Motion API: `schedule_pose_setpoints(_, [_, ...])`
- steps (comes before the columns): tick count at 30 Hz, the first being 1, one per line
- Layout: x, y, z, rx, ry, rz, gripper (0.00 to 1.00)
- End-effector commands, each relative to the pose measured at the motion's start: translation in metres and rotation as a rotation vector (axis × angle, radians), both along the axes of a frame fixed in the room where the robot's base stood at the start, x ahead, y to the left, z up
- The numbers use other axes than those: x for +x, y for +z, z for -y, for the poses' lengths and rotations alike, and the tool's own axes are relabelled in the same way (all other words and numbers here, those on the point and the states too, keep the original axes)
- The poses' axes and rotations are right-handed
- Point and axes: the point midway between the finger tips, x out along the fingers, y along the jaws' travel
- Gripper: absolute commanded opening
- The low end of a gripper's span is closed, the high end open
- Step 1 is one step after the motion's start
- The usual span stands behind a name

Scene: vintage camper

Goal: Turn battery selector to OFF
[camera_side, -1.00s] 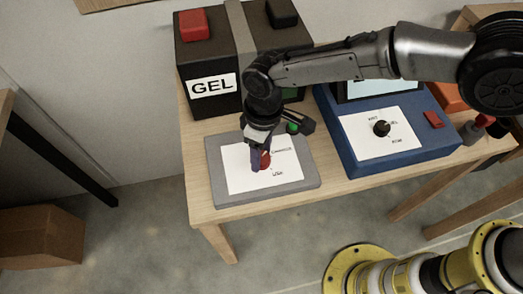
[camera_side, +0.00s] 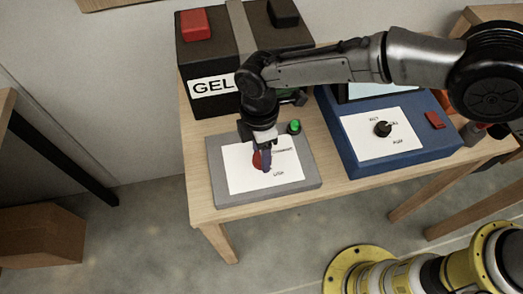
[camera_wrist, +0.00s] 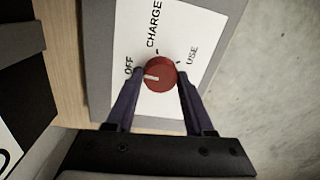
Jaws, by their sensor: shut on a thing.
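The battery selector is a red round knob (camera_wrist: 160,72) on a white label (camera_wrist: 105,60) of a grey panel (camera_side: 225,199). The label reads OFF, CHARGE and USE in the wrist view. The knob's white pointer line points left in that view, toward the OFF side and slightly below the word. My gripper (camera_wrist: 160,78) is shut on the knob, one finger on each side. In the side view my gripper (camera_side: 261,157) points down at the panel and partly hides the knob (camera_side: 256,160) and the label text.
A black battery box marked GEL (camera_side: 210,105) stands behind the panel, with a red terminal (camera_side: 194,24). A green button or lamp (camera_side: 294,127) sits just behind the panel. A blue device (camera_side: 350,163) with a black dial (camera_side: 382,129) stands to the right on the wooden table (camera_side: 200,205).

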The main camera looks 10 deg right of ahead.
Motion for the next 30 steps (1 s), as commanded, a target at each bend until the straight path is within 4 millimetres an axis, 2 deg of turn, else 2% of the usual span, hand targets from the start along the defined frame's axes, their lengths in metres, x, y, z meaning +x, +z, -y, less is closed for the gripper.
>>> schedule_pose_setpoints(9, [0.0001,0.0023,-0.0016,0.005,0.072,0.002,0.0])
schedule_pose_setpoints(21, [0.0,0.0023,-0.0018,0.005,0.079,0.002,0.0])
schedule_pose_setpoints(22, [0.0,0.0023,-0.0017,0.005,0.079,0.002,0.57])
schedule_pose_setpoints(26, [-0.0001,0.0017,-0.0014,0.003,0.078,0.001,0.8])
schedule_pose_setpoints(27, [-0.0001,0.0015,-0.0012,0.003,0.077,0.001,0.83])
schedule_pose_setpoints(30, [-0.0002,0.001,-0.0009,0.002,0.077,0.001,0.83])
